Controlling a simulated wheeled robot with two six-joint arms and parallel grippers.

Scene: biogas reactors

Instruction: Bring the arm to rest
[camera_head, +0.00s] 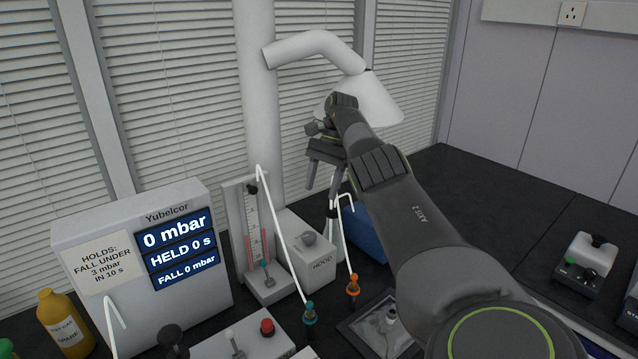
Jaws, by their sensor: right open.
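My right arm comes in from the lower right and reaches up across the middle of the view. My right gripper (322,188) is at its end, with its two fingers pointing down and apart. Nothing shows between them. It hangs in the air in front of the white extraction hood (365,98), above the hood box (306,250) and the thin white tubes. My left gripper is not in view.
A Yubelcor pressure display (145,260) reads 0 mbar. A flow gauge (251,235), a teal valve (309,312), an orange valve (352,288) and a yellow bottle (63,325) stand nearby. A blue object (366,240) is partly hidden. The black bench is clear at back right.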

